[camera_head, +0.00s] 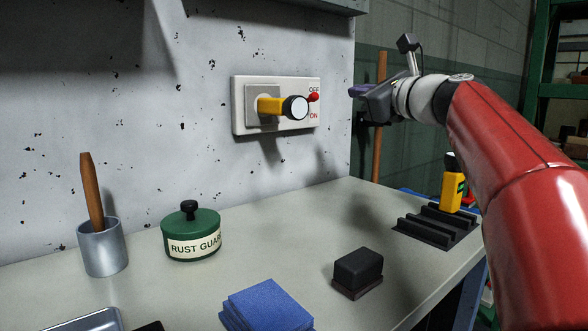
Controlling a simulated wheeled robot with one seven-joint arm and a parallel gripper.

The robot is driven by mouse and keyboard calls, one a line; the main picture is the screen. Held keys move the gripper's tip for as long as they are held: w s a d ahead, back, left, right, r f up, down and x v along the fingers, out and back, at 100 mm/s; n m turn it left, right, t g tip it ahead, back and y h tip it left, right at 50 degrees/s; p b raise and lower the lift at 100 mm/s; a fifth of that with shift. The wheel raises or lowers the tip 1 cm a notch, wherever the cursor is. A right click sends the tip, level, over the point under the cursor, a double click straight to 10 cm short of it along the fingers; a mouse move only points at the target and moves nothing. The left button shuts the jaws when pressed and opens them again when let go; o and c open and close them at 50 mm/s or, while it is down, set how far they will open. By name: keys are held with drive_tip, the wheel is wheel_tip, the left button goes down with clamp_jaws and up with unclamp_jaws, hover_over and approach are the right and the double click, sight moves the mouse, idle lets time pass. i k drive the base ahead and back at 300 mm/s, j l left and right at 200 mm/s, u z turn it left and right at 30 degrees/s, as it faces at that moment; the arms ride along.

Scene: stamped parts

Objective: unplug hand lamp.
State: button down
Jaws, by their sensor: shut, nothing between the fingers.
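The hand lamp (283,107) has a yellow body and a dark head with a white face. It sticks out level from the grey socket panel on the white wall plate (240,122). A red switch knob (314,97) on the plate's right sits between the labels OFF and ON, nearer OFF. My gripper (354,91) is at the end of the red and white arm, right of the plate and apart from the lamp. It points left and is shut and empty. The lamp's back end is hidden at the panel.
A black ribbed rack (437,226) with a yellow and black tool (453,186) stands at the bench's right. A black block (358,268), blue cloths (266,307), a green RUST GUARD tin (191,236) and a metal cup (101,249) with a wooden handle stand on the bench. Below the plate the bench is clear.

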sight(281, 106)
drive_tip(key=k+l, duration=0.3)
drive_tip(key=k, duration=0.15)
drive_tip(key=k+l, duration=0.3)
drive_tip(key=k, duration=0.1)
